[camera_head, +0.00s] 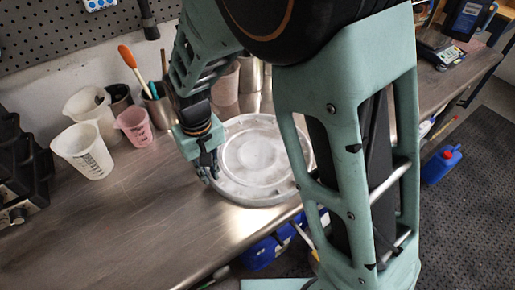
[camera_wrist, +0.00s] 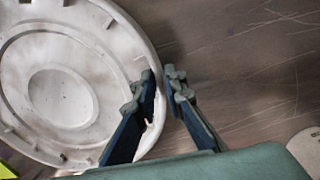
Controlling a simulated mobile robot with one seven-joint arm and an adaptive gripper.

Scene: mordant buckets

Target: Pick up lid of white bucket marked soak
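A round whitish lid (camera_head: 255,155) with a raised centre ring lies over the metal bench, just right of my gripper. It also fills the left of the wrist view (camera_wrist: 62,97), where small tabs show around its rim. I see no "soak" marking and cannot make out a bucket under the lid. My gripper (camera_head: 207,172) points down at the lid's left edge. In the wrist view my gripper's fingertips (camera_wrist: 162,76) are a small gap apart, one over the lid's rim and one just outside it. Whether they press on the rim is unclear.
White measuring jugs (camera_head: 84,151), a pink cup (camera_head: 135,127) and a tool holder (camera_head: 158,106) stand behind and left. Metal containers (camera_head: 250,75) stand behind the lid. A black rack (camera_head: 18,165) is at far left. The front-left bench (camera_head: 130,225) is clear.

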